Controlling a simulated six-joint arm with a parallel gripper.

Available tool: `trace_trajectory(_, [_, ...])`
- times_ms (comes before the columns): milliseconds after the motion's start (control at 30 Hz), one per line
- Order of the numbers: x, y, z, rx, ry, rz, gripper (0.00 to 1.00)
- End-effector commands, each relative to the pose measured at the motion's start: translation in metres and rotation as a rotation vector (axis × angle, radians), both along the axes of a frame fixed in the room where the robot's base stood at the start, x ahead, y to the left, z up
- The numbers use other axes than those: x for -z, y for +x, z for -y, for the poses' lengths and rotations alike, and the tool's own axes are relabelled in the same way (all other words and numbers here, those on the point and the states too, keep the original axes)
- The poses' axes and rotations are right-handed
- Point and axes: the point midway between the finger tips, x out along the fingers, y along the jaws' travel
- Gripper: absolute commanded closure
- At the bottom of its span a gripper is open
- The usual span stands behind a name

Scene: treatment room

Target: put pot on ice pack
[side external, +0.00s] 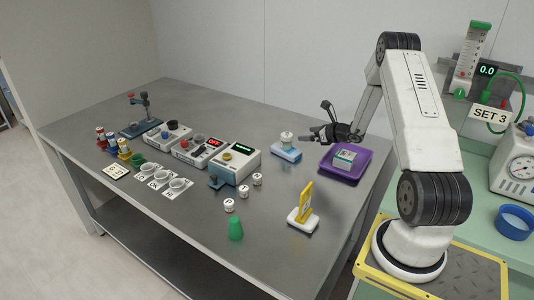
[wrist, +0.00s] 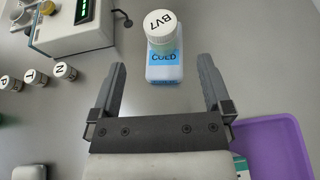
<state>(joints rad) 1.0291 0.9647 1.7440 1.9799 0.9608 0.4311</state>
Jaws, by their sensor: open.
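A small pot with a white lid marked BV7 (wrist: 160,26) stands upright on the blue and white ice pack (wrist: 164,74), which has dark lettering. In the side external view the pot (side external: 287,137) and the ice pack (side external: 286,153) are near the table's right part. My gripper (side external: 316,122) is just to their right, its fingers spread. In the wrist view the open gripper (wrist: 160,66) has nothing between its fingertips; the pot is ahead of them, apart from both fingers.
A purple tray (side external: 352,173) holding a small box (side external: 344,158) lies right of the ice pack. Three white-lidded pots, one marked N (wrist: 65,71), stand left, near a device with a green display (side external: 234,163). A yellow stand (side external: 303,205) is in front.

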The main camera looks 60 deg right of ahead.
Motion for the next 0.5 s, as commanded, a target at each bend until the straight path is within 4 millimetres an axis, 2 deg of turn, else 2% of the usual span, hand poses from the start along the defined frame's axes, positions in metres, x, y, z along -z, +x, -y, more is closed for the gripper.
trace_trajectory(167, [-0.001, 0.002, -0.005, -0.017, -0.007, -0.007, 0.00])
trace_trajectory(267, [-0.003, 0.007, -0.017, -0.065, -0.025, -0.027, 0.00])
trace_trajectory(367, [-0.007, 0.015, -0.041, -0.157, -0.060, -0.065, 0.00])
trace_trajectory(500, [-0.014, 0.026, -0.092, -0.356, -0.148, -0.141, 0.00])
